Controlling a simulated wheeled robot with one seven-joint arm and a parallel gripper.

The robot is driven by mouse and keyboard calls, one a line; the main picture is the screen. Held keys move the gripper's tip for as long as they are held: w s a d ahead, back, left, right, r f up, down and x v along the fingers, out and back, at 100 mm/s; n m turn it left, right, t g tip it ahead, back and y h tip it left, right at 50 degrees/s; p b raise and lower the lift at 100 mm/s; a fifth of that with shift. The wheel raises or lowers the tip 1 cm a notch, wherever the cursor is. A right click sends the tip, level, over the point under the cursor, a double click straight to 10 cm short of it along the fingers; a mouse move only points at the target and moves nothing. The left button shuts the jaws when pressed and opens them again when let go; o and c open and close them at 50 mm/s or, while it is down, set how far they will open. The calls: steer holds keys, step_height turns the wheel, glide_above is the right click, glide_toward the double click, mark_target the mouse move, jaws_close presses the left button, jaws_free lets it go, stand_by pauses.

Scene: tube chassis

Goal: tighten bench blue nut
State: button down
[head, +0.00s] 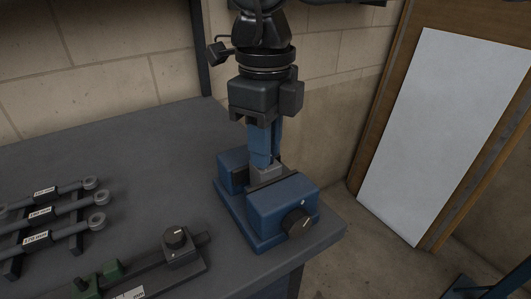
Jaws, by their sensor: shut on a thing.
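A blue bench fixture (283,202) like a vise stands at the right front corner of the bench, with a black knob (298,222) on its front. My gripper (267,162) points straight down over the fixture's middle, its blue fingers low between the two blue blocks. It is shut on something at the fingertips. A small grey block (267,174) shows right at the fingertips. No blue nut can be made out on its own; the fingers and the front block hide what is between them.
Several rods with ringed ends lie on a black rack (71,245) at the left. A brick wall stands behind; a white panel (432,130) is at the right.

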steer(key=m+b, duration=0.3)
steer(key=m, duration=0.3)
steer(key=shift+b, duration=0.35)
steer(key=m+b, duration=0.1)
steer(key=m, duration=0.2)
steer(key=m+b, duration=0.2)
steer(key=m, duration=0.1)
steer(key=shift+r+m, duration=0.2)
steer(key=shift+m, duration=0.1)
steer(key=c, duration=1)
jaws_free()
steer(key=shift+f, duration=0.1)
steer(key=shift+o, duration=0.2)
steer(key=shift+r+p, duration=0.35)
steer(key=shift+r, duration=3.55)
